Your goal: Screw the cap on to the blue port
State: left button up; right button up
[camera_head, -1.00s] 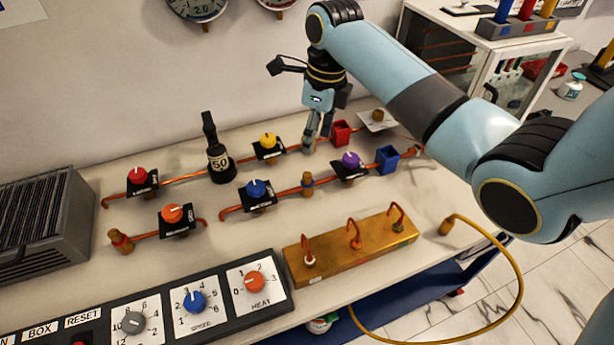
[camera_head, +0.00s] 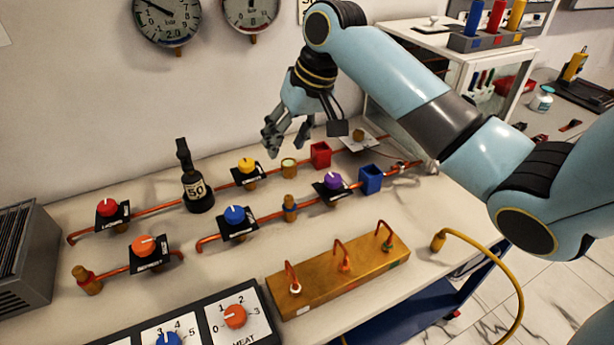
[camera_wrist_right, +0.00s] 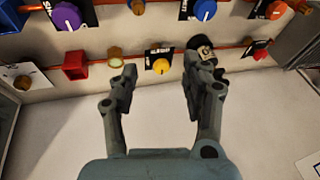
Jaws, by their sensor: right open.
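A brass post with a blue band (camera_head: 290,208) stands on the bench between the blue and purple knobs. A short brass fitting with a pale top (camera_head: 289,168) stands behind it on the rear pipe line; it also shows in the wrist view (camera_wrist_right: 114,57). A small brass piece (camera_head: 358,134) sits on a white plate at the back right and shows at the wrist view's left edge (camera_wrist_right: 22,82). I cannot tell for sure which brass piece is the cap. My right gripper (camera_head: 285,148) is open and empty, above and behind the pale-topped fitting. My left gripper is out of view.
A red box (camera_head: 320,154) and a blue box (camera_head: 370,179) stand right of the posts. A black bottle marked 50 (camera_head: 197,190) stands to the left. Several knobs on copper pipes surround the area. A brass block with hooks (camera_head: 340,275) lies in front.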

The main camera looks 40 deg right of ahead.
aim_at(289, 197)
notch_tip(289, 197, down, 15)
jog(key=n+b, duration=0.6)
jog(key=n, duration=0.1)
jog(key=shift+w, duration=0.15)
jog(key=shift+c, duration=0.2)
grip_shut()
jog(key=shift+r, duration=0.15)
